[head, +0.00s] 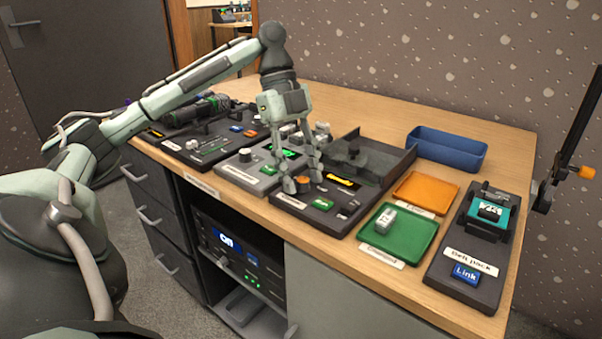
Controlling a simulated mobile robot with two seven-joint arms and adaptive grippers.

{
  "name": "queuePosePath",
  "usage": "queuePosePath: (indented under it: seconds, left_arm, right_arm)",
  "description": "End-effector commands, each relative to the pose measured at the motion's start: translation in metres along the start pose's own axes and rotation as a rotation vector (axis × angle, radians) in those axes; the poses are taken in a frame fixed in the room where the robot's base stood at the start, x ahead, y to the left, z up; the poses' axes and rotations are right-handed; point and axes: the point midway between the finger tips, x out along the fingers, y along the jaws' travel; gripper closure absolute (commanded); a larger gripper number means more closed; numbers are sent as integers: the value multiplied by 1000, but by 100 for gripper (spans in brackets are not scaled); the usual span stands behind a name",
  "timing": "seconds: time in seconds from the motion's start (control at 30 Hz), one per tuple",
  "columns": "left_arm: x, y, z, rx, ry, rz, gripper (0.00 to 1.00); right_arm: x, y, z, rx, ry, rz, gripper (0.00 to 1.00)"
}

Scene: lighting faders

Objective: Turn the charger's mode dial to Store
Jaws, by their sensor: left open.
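The charger (330,222) appears to be the dark panel near the middle of the desk, with a small yellow display (341,181) and a raised open bay behind it. A small dial (302,184) with an orange-brown look sits on its left part, partly hidden by my fingers. My left gripper (302,182) points down at the panel, open, with one fingertip on each side of the dial. I cannot tell whether the fingers touch it. The dial's pointer and the Store mark are too small to read. My right gripper is not in view.
Left of the charger are panels with knobs, green displays and sliders (246,153). To the right lie a green tray (421,238) holding a whitish block (385,220), an orange tray (440,190), a blue bin (447,143) and the Belt pack stand (443,275).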

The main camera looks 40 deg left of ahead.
Motion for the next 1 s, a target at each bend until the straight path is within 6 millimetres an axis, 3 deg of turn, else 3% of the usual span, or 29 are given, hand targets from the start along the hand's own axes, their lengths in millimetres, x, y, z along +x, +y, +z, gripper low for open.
queuePosePath:
  seconds: [0.17, 0.5, 1.0]
  left_arm:
    - [0, 0, 0, 0, 0, 0, 61]
    - [0, 0, 0, 0, 0, 1, 100]
    - [0, 2, 1, -106, -3, -40, 100]
  right_arm:
    - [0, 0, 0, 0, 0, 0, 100]
    - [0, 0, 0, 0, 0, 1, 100]
    - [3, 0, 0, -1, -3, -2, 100]
